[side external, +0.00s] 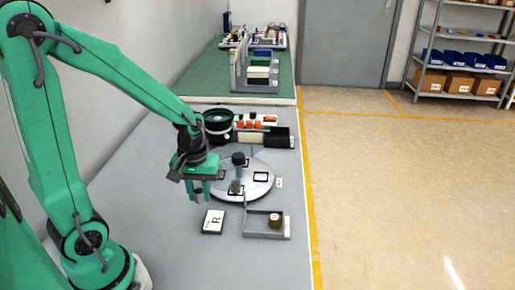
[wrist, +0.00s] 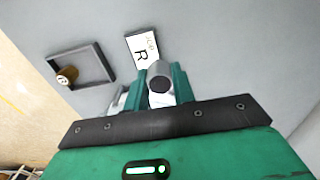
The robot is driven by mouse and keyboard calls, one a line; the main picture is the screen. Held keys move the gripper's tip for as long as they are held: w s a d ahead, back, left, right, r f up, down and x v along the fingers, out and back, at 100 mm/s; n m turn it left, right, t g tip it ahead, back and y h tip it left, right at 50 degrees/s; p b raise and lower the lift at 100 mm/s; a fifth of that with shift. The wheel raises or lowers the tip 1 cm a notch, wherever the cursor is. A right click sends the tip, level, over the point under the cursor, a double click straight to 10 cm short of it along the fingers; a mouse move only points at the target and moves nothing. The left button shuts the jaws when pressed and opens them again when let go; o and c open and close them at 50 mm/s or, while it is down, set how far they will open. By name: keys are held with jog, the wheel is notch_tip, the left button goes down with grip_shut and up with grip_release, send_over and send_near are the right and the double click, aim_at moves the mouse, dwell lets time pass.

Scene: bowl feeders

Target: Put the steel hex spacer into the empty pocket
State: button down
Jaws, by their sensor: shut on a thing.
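My gripper (side external: 197,193) is shut on the steel hex spacer (wrist: 160,84), a grey piece with a dark round end that shows between the green fingers in the wrist view. In the side view the fingers hang above the grey bench, left of the round grey dial (side external: 222,193), and the spacer is hard to make out there. The dial carries black-framed square pockets. The right pocket (side external: 260,177) looks empty. The near pocket (side external: 236,188) seems to hold something grey, too small to tell. A dark knob (side external: 238,158) stands up from the dial.
A lettered R card (side external: 213,221) lies in front of the dial. Right of it, a shallow grey tray (side external: 253,233) holds a brown-gold cylinder (side external: 275,221). Behind the dial stand a black bowl feeder (side external: 218,121) and bins with orange parts (side external: 256,122). The bench at left is clear.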

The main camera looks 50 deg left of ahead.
send_over(194, 207)
notch_tip(194, 207, down, 4)
jog(key=shift+f, duration=0.2)
jog(key=shift+f, duration=2)
jog(key=shift+f, duration=0.15)
jog(key=c, duration=1.2)
grip_release()
jog(key=shift+o, duration=0.2)
notch_tip(194, 207, up, 12)
jog(key=shift+r, duration=0.2)
